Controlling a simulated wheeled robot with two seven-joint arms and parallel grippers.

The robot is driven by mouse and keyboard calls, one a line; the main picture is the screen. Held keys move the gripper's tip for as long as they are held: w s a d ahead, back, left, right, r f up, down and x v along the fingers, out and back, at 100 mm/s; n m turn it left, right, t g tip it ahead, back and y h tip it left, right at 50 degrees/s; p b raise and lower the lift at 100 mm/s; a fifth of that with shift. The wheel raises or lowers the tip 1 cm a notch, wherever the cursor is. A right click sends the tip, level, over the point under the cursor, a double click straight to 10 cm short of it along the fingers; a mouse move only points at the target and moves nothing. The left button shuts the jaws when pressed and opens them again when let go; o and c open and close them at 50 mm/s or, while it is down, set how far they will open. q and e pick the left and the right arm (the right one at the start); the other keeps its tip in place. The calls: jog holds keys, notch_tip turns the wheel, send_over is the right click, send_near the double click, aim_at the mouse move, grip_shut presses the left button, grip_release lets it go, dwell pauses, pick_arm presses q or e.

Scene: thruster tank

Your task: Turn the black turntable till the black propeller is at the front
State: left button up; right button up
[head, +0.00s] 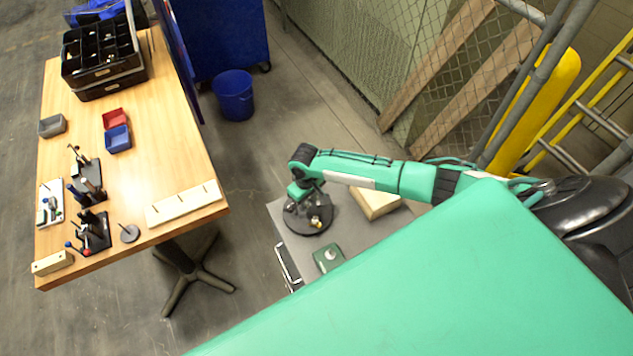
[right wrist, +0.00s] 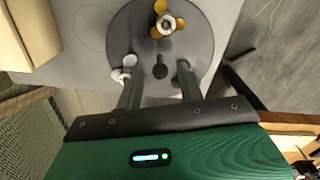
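The black turntable (head: 297,226) is a dark round disc on a grey cabinet top. It also shows in the right wrist view (right wrist: 202,48), where a yellow-brass propeller (right wrist: 167,24) stands on it, away from my gripper. A white or silver piece (right wrist: 124,70) lies beside the left finger. A small dark piece (right wrist: 160,71) is between the fingers; I cannot tell whether it is the black propeller or a peg. My right gripper (head: 301,196) is over the disc with its fingers apart, also seen in the right wrist view (right wrist: 158,66). My left gripper is not in view.
A green box with a white knob (head: 328,258) and a pale wooden block (head: 377,202) stand on the grey cabinet (head: 350,235) near the disc. A wooden workbench (head: 170,170) with tools and bins is at the left. A blue bucket (head: 233,95) stands on the floor.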

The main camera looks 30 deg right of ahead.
aim_at(307, 203)
jog(key=shift+r+p, duration=2.85)
jog(key=shift+r, duration=0.35)
jog(key=shift+f, duration=0.1)
